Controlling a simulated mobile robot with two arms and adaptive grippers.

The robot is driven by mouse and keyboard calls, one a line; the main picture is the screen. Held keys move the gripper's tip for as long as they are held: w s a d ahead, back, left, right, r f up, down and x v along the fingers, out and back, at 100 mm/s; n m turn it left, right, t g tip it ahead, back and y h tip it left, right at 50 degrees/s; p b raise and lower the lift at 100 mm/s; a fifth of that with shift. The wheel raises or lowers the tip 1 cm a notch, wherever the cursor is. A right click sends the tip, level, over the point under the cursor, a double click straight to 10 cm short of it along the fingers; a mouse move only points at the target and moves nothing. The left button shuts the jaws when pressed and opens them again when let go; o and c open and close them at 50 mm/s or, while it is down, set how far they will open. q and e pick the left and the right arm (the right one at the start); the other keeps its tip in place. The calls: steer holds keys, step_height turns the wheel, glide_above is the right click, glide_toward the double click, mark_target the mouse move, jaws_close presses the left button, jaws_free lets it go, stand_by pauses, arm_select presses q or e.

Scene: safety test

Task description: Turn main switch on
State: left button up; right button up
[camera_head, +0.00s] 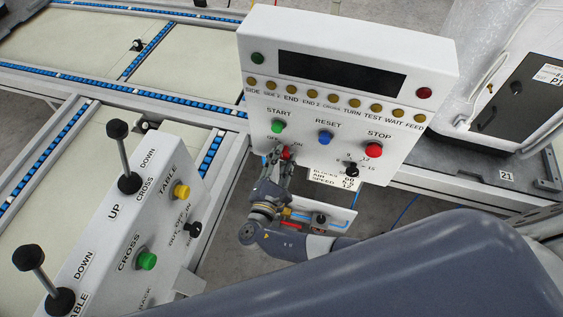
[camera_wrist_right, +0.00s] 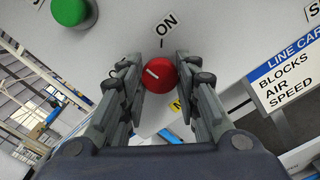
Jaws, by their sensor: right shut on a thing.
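The main switch is a red round knob (camera_head: 287,153) on the lower left of the white control panel (camera_head: 225,0), below the START button. It also shows in the right wrist view (camera_wrist_right: 161,74). Its white mark points left in that view, while the ON label stands above the knob. The OFF label is partly hidden in the head view. My right gripper (camera_head: 277,162) reaches up to the panel from below. In the wrist view its two fingers (camera_wrist_right: 160,80) stand on either side of the knob and are shut on it. My left gripper is not in view.
The panel also bears a green START button (camera_head: 278,126), a blue RESET button (camera_head: 325,138), a red STOP button (camera_head: 375,149) and a black dial (camera_head: 351,169). A second control box (camera_head: 130,235) with black levers stands at left. Conveyor frames lie behind.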

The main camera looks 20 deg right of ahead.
steer(key=shift+f+m+b, duration=0.25)
steer(key=shift+m+b, duration=0.45)
steer(key=shift+m, duration=0.2)
steer(key=m+b, duration=0.6)
steer(key=shift+m+b, duration=0.9)
steer(key=shift+r+m+b, duration=0.2)
steer(key=shift+m+b, duration=0.2)
steer(key=o, duration=1.1)
